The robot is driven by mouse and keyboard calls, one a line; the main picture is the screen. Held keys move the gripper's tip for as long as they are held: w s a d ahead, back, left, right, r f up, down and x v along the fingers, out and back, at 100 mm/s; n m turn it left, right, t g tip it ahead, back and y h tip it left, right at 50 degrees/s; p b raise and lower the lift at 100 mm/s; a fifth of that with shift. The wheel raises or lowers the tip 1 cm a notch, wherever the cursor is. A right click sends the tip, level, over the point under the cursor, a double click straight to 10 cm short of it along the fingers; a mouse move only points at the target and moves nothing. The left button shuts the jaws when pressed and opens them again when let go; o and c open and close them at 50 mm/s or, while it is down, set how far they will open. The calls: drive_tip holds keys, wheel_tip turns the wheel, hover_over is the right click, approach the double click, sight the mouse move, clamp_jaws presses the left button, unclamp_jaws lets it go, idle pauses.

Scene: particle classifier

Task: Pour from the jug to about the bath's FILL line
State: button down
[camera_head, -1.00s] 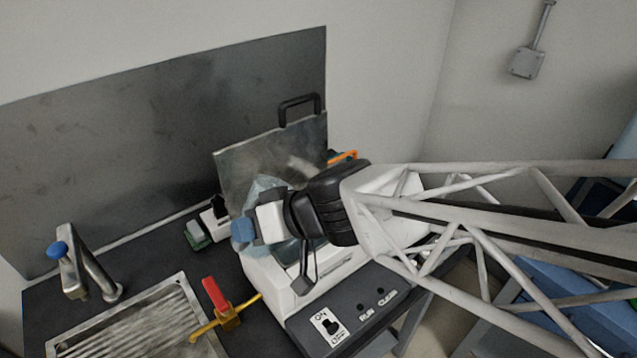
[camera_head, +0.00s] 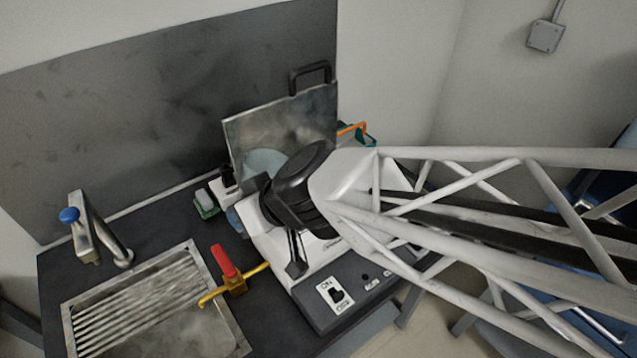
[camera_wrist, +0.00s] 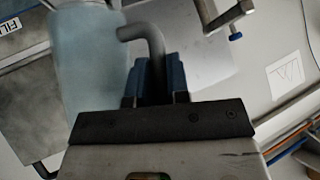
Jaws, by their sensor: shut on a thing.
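The jug (camera_wrist: 88,60) is pale blue and translucent. In the wrist view it stands left of my gripper (camera_wrist: 155,82), whose blue fingers are shut on its grey curved handle (camera_wrist: 150,42). In the head view only a pale part of the jug (camera_head: 262,162) shows behind my black wrist, in front of the raised metal lid (camera_head: 300,118). The bath is the white unit (camera_head: 275,245) under my wrist; its opening is mostly hidden. A FILL label (camera_wrist: 9,27) shows at the wrist view's left edge. The liquid level and the jug's tilt cannot be told.
A panel with an ON/OFF switch (camera_head: 336,295) is on the unit's front. A red-handled yellow valve (camera_head: 228,270) stands left of it, beside a ribbed sink (camera_head: 140,300) and tap (camera_head: 95,235). Small bottles (camera_head: 215,190) stand behind. The dark back panel limits room.

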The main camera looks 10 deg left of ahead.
drive_tip(key=shift+s+a+f+t+h, duration=0.15)
drive_tip(key=shift+s+a+t+h, duration=0.1)
drive_tip(key=shift+t+h, duration=0.05)
drive_tip(key=shift+s+a+f+n+t+h+p, duration=0.15)
drive_tip(key=shift+f+n+t+h, duration=0.1)
drive_tip(key=shift+f, duration=0.15)
drive_tip(key=shift+s+a+f+n+t+h+p, duration=0.15)
drive_tip(key=shift+f+n+h, duration=0.1)
drive_tip(key=shift+f, duration=0.15)
drive_tip(key=shift+f, duration=0.15)
idle(0.3)
drive_tip(key=shift+w, duration=0.1)
idle(0.4)
